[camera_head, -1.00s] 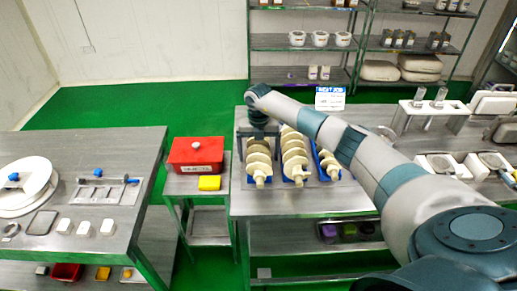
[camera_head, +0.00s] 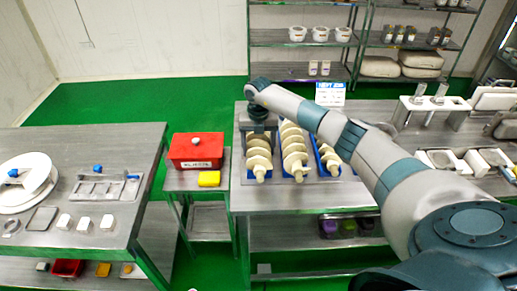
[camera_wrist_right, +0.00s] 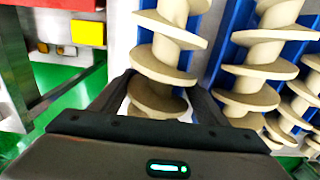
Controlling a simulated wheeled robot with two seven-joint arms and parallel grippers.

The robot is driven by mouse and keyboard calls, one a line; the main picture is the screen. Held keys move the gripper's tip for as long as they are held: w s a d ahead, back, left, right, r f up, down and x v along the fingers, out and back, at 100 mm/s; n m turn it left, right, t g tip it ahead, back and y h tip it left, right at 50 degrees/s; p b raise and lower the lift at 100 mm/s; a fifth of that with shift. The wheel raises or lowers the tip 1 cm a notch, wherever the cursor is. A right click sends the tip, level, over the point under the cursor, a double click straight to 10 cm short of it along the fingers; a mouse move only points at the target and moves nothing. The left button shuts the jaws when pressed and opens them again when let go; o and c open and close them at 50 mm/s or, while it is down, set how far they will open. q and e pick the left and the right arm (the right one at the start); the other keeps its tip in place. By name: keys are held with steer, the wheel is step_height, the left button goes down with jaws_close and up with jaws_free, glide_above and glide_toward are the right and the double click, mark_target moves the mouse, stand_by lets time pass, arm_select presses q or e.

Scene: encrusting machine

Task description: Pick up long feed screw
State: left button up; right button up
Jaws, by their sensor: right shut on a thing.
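Several cream feed screws with broad spiral flights lie in blue holders on the steel table. The leftmost screw (camera_head: 258,160) has my right gripper at its far end in the head view. In the right wrist view, the two dark fingers of my right gripper (camera_wrist_right: 165,88) stand on either side of this screw (camera_wrist_right: 166,58), shut on it. The screw still lies along its blue holder (camera_wrist_right: 143,36); I cannot tell whether it is lifted. A second screw (camera_head: 295,152) lies just to the right, and a third (camera_head: 329,158) beyond it. My left gripper is not in view.
A red box (camera_head: 196,150) and a yellow block (camera_head: 209,179) sit on a small stand left of the screws. A sign (camera_head: 330,93) stands behind them. My right arm crosses above the table's right side. Green floor separates the left table (camera_head: 60,185).

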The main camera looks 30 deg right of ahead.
mark_target(259, 138)
step_height(259, 138, up, 8)
steer(key=b, duration=0.3)
steer(key=shift+r, duration=0.1)
steer(key=shift+r+b, duration=0.3)
steer(key=shift+r, duration=0.45)
